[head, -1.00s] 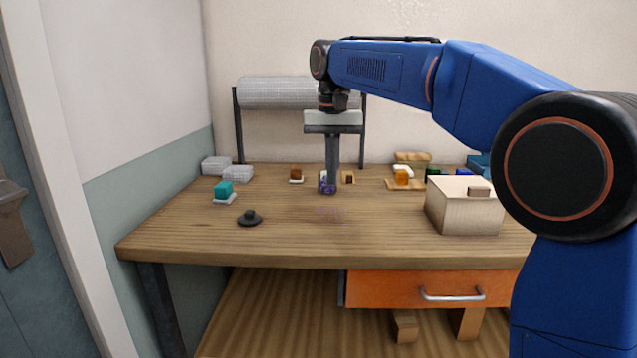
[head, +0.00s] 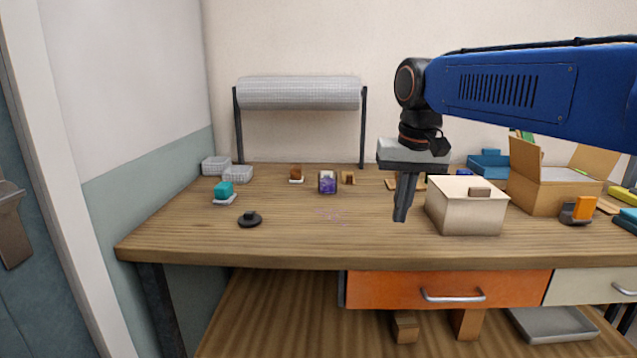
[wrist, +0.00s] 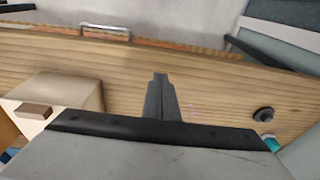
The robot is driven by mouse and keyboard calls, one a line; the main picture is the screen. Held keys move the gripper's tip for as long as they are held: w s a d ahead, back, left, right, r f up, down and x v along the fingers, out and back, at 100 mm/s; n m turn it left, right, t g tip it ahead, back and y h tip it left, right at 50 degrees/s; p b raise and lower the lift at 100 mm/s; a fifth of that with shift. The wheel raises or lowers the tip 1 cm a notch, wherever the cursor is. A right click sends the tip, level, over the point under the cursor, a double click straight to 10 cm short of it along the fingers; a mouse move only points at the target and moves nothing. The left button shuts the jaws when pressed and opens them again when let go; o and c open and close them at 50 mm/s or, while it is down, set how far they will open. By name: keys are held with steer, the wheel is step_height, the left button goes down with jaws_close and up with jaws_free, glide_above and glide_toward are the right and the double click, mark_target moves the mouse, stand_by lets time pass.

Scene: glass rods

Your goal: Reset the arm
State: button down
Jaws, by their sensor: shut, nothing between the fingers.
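My gripper (head: 400,220) hangs above the wooden table (head: 290,243) in the head view, just left of the cream box. Its fingers are together and hold nothing. In the wrist view my gripper (wrist: 160,76) shows as a closed dark pair of fingers over the table top (wrist: 215,85). My blue arm reaches in from the right in the head view.
A cream lidded box (head: 466,210) stands close right of my gripper. A purple jar (head: 327,183) stands further back and left. A black knob-like lid (head: 249,219) lies front left. An open cardboard box (head: 545,190) is at the right. The table's front middle is mostly clear.

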steer(key=s+d+f+t, duration=0.1)
steer(key=s+d+f, duration=0.5)
steer(key=s+f, duration=0.4)
steer(key=s+d+f+t, duration=0.2)
steer(key=s+d+f, duration=0.4)
steer(key=s+f, duration=0.4)
steer(key=shift+s, duration=1.2)
